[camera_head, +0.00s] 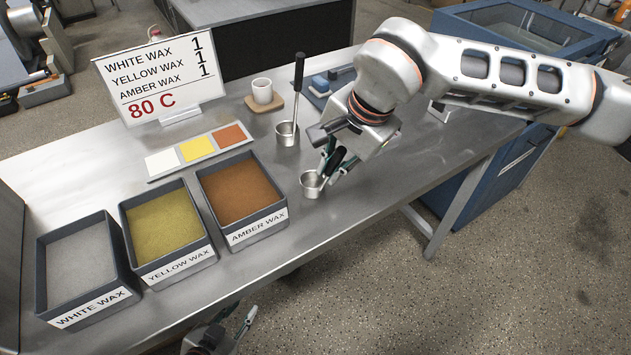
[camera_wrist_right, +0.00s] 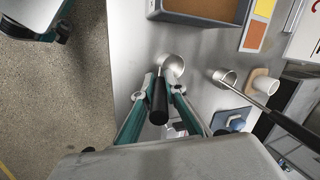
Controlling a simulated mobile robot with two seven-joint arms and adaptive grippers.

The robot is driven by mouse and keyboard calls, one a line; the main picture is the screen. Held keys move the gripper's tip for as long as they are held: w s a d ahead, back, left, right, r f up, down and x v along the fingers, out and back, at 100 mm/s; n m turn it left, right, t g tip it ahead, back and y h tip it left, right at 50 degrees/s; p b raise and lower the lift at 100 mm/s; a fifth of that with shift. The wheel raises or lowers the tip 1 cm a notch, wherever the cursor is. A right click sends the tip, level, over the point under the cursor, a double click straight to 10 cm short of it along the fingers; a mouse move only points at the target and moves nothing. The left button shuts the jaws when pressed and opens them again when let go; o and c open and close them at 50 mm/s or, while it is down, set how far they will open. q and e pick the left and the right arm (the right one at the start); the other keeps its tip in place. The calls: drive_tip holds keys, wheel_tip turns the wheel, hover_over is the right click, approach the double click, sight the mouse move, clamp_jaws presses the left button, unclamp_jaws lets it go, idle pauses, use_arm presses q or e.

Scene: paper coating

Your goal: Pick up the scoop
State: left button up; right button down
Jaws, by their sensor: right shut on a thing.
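The scoop is a small metal cup (camera_head: 311,184) with a black handle, just right of the amber wax tray. My right gripper (camera_head: 334,165) is shut on its black handle. In the right wrist view the handle (camera_wrist_right: 159,103) lies between the two fingers, with the round metal cup (camera_wrist_right: 172,64) beyond them. The cup is at or very near the tabletop; I cannot tell whether it touches. My left gripper (camera_head: 239,313) is low at the bottom edge of the head view, in front of the table, with its fingers apart and empty.
Trays of white wax (camera_head: 76,262), yellow wax (camera_head: 165,226) and amber wax (camera_head: 241,190) stand left on the metal table (camera_head: 400,190). A metal pot (camera_head: 286,134) with a tall black handle stands behind the scoop. A white cup (camera_head: 262,91) and a sign (camera_head: 160,75) are further back.

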drive_tip(key=shift+r, duration=0.1)
wheel_tip(320, 180, up, 20)
drive_tip(key=shift+p, duration=0.3)
idle(0.7)
